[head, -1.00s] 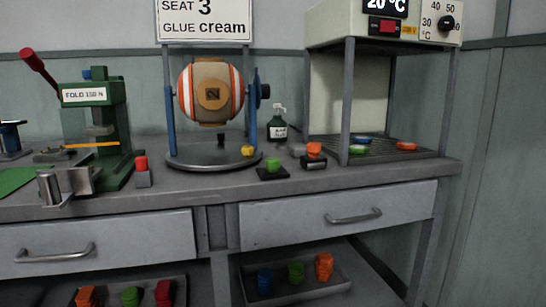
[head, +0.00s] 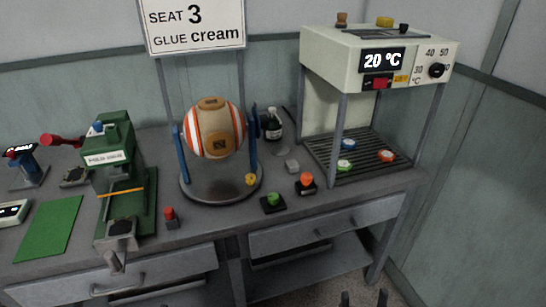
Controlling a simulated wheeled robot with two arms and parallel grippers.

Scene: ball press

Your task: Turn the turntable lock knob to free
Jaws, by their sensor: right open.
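The turntable (head: 187,192) is a round grey base with blue side posts. They hold a striped orange, white and tan ball (head: 208,128). A small yellow knob (head: 251,179), which looks like the lock knob, sits at the front right of the base. Its setting is too small to read. My right gripper (head: 363,298) shows only as two dark fingertips at the bottom edge. They are apart with nothing between them, well below and right of the knob. My left gripper is not in view.
A green button (head: 273,201) and an orange button (head: 306,182) stand right of the turntable near the bench's front edge. A red button (head: 169,216) and green press (head: 120,175) stand left. The oven frame (head: 338,130) rises at right. A dark bottle (head: 273,126) stands behind.

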